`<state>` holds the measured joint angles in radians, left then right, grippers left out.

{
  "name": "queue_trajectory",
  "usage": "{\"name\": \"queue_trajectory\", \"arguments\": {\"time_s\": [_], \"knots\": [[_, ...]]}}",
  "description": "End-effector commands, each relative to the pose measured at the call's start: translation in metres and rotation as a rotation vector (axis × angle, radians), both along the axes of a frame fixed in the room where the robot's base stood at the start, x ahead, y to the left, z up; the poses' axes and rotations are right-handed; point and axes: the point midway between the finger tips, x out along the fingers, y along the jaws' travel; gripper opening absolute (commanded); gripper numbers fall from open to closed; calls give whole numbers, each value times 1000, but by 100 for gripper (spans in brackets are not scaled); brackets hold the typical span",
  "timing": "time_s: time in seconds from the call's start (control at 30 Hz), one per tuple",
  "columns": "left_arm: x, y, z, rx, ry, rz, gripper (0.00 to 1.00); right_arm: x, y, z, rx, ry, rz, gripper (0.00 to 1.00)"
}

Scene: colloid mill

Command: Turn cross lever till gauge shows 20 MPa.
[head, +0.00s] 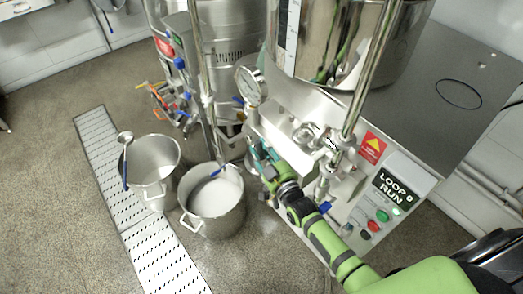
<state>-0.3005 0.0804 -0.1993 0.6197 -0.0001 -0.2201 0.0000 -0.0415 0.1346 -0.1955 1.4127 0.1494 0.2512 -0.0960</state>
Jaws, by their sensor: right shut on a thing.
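The round pressure gauge (251,85) stands on the machine's left side with a white dial. Its needle is too small to read. My right arm reaches in from the lower right. My right gripper (262,160) is at the machine's front left edge, below the gauge, and shut on the cross lever. The lever is mostly hidden by the gripper, so its angle cannot be told. My left gripper is not in view.
The steel machine (400,165) carries a panel reading LOOP 0 RUN (395,188) and coloured buttons. A pot of white liquid (212,200) stands close to the left of my gripper, with another pot (150,165) beyond it. A perforated floor drain (150,245) runs alongside.

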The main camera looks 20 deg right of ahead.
Motion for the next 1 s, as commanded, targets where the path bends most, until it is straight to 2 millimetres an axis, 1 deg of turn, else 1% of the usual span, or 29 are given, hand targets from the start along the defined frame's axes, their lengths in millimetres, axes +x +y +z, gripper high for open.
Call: {"name": "queue_trajectory", "arguments": {"time_s": [0.03, 0.17, 0.33, 0.53, 0.57, 0.6, 0.9, 1.0], "knots": [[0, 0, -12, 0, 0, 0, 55, -3, -1, -6, 8, -26, 0, 0], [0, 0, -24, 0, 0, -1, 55, -9, -3, -3, 30, -89, 0, 0], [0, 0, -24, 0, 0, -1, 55, -11, -4, 2, 40, -114, 0, 0], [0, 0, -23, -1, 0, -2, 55, -11, -4, 2, 38, -112, 0, 0], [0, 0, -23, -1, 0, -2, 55, -11, -4, 2, 38, -112, 0, 42], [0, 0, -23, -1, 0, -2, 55, -11, -4, 2, 38, -112, 0, 55], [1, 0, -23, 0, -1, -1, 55, -11, -4, 3, 39, -112, 0, 55], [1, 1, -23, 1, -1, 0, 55, -15, -5, 2, 39, -112, 0, 55]]}}
